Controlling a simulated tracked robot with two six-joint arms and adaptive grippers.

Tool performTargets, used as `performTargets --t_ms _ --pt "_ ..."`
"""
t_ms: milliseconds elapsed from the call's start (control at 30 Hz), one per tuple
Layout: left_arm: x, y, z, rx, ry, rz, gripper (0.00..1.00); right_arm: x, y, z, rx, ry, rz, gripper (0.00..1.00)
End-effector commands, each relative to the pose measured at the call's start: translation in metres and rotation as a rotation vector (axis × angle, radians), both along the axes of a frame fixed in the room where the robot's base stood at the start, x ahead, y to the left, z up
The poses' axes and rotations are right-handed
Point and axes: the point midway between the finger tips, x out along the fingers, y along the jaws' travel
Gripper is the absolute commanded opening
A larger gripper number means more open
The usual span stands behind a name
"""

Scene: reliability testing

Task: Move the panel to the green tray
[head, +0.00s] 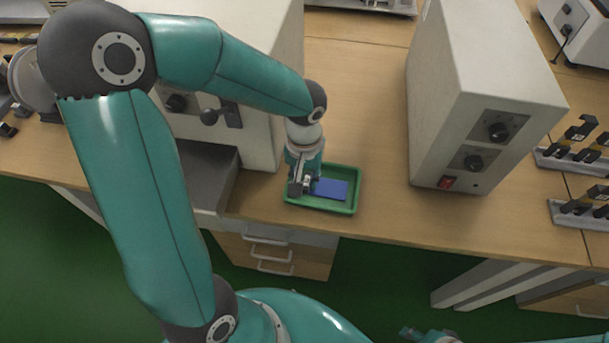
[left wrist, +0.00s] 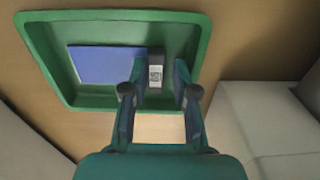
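The panel is a flat blue piece (head: 330,189) lying in the green tray (head: 325,209) on the wooden bench in the head view. In the left wrist view the blue panel (left wrist: 105,64) lies inside the green tray (left wrist: 185,18). A dark end piece with a white printed label (left wrist: 155,75) is at its right end. My left gripper (head: 303,188) is low over the tray's left part. In the left wrist view its fingers (left wrist: 160,78) stand apart on either side of the labelled end, with a visible gap. My right gripper (head: 428,334) is only partly visible at the bottom edge.
A large light-grey instrument box (head: 480,110) with knobs and a red switch stands right of the tray. Another grey machine (head: 250,110) stands close on the left behind my arm. Bench between tray and right box is clear. Black devices (head: 575,155) sit far right.

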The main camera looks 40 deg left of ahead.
Motion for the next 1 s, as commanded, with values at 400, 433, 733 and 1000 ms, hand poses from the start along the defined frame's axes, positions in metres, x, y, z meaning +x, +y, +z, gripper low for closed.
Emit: performTargets --t_ms 400,433,733,1000 --pt "0.001 0.000 0.049 0.001 -0.006 0.000 0.28 0.000 0.000 0.011 0.000 0.000 0.000 0.36" --pt "0.001 0.000 0.056 0.001 -0.006 0.001 0.28 0.000 0.000 0.012 0.000 0.000 0.000 0.36" --pt "0.001 0.000 0.109 0.001 -0.003 -0.002 0.28 0.000 0.000 0.019 0.000 0.000 0.000 0.36" --pt "0.000 0.000 0.122 0.000 0.001 -0.002 0.28 0.000 0.000 0.020 0.000 0.000 0.000 0.36"
